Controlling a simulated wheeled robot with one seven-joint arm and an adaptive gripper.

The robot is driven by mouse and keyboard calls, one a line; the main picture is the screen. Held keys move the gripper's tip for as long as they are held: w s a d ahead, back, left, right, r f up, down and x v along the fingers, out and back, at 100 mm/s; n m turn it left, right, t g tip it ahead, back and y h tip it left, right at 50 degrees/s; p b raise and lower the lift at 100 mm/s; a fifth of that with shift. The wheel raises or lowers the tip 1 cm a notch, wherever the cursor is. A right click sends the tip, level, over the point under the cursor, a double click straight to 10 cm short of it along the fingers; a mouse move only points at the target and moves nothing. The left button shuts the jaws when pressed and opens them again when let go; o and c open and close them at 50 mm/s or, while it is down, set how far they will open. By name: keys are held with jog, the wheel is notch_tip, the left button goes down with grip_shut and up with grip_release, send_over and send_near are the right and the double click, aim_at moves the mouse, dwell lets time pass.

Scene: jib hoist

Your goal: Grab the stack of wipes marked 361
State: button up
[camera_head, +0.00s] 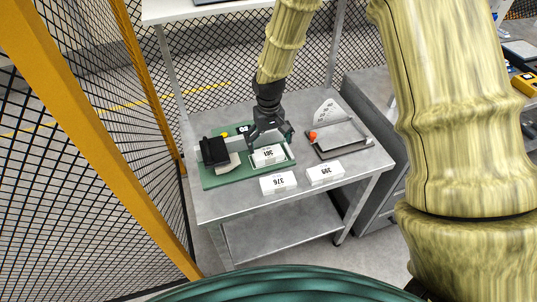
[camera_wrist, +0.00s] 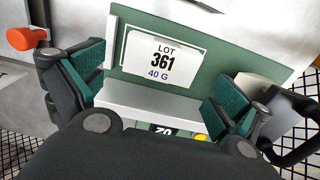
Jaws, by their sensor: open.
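The white stack marked 361 (camera_head: 268,155) lies inside a white outline on a green mat (camera_head: 225,180) on the metal table. Its label, LOT 361 40 G, faces up and shows in the wrist view (camera_wrist: 163,60). My gripper (camera_head: 270,142) is open and empty, low over the stack's far side. In the wrist view its green-padded fingers (camera_wrist: 152,88) are spread wide. A pale grey bar (camera_wrist: 150,101) lies across the space between them, beside the stack. I cannot tell whether the fingers touch anything.
White stacks marked 376 (camera_head: 278,182) and 399 (camera_head: 325,173) lie nearer the table's front edge. A black-handled device (camera_head: 214,150) stands left on the mat. Right are an orange knob (camera_head: 312,135) and a dark-edged tray (camera_head: 345,148). A yellow-framed mesh fence (camera_head: 100,130) stands left.

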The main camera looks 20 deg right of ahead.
aim_at(268, 153)
jog(key=shift+a+f+p, duration=0.1)
jog(key=shift+f+p, duration=0.95)
jog(key=shift+f, duration=1.55)
jog(key=c, duration=0.9)
jog(key=shift+o, duration=0.2)
jog(key=shift+r, duration=0.15)
